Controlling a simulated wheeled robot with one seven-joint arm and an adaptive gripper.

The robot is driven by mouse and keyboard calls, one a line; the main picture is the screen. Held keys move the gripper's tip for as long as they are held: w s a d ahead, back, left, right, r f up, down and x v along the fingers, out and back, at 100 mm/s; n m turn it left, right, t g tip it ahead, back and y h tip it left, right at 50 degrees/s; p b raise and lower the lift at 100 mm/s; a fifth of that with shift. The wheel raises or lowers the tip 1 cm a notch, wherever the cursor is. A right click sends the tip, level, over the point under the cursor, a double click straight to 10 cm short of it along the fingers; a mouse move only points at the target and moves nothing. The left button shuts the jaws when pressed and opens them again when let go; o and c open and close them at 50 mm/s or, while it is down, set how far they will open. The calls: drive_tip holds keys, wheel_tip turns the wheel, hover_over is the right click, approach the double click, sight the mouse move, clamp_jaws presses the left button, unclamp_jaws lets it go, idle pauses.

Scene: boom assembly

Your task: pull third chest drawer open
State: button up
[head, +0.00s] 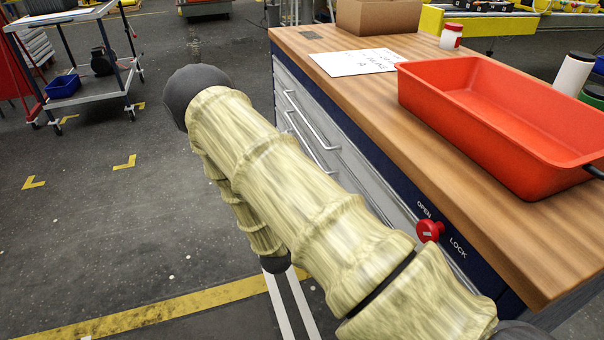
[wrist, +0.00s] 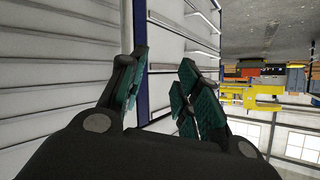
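The chest (head: 385,162) stands right of centre in the head view, with a dark blue frame and grey drawer fronts. Two bar handles (head: 312,120) show; my arm hides the lower and nearer drawers. The visible drawers look shut. My gripper is hidden behind my arm in the head view. In the wrist view my gripper (wrist: 163,88) is open and empty, its two dark fingers with teal pads spread apart. A blue frame edge (wrist: 140,35) lies beyond the gap between them. Pale drawer fronts with handles (wrist: 203,52) lie beyond the right finger. I cannot tell which is the third drawer.
A red knob (head: 430,231) marked OPEN and LOCK is on the chest's frame. A red tray (head: 490,125), a paper sheet (head: 355,62) and a cardboard box (head: 378,16) sit on the wooden top. The floor left of the chest is clear; a trolley (head: 85,80) stands farther back.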

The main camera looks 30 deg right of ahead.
drive_tip(key=w+d+r+m+g+h+b, duration=0.1)
drive_tip(key=w+r+m+g+h+b, duration=0.4)
drive_tip(key=w+r+m+h+b, duration=1.05)
drive_tip(key=d+m+y+p, duration=0.1)
drive_tip(key=d+y, duration=0.1)
drive_tip(key=d, duration=0.1)
drive_tip(key=d+f+m+y, duration=0.1)
drive_tip(key=d, duration=0.2)
drive_tip(key=d+m+y+p, duration=0.1)
drive_tip(key=d+y, duration=0.1)
drive_tip(key=d, duration=0.2)
drive_tip(key=shift+w+f+m+y+p, duration=0.3)
drive_tip(key=shift+m+y+p, duration=0.05)
clamp_jaws()
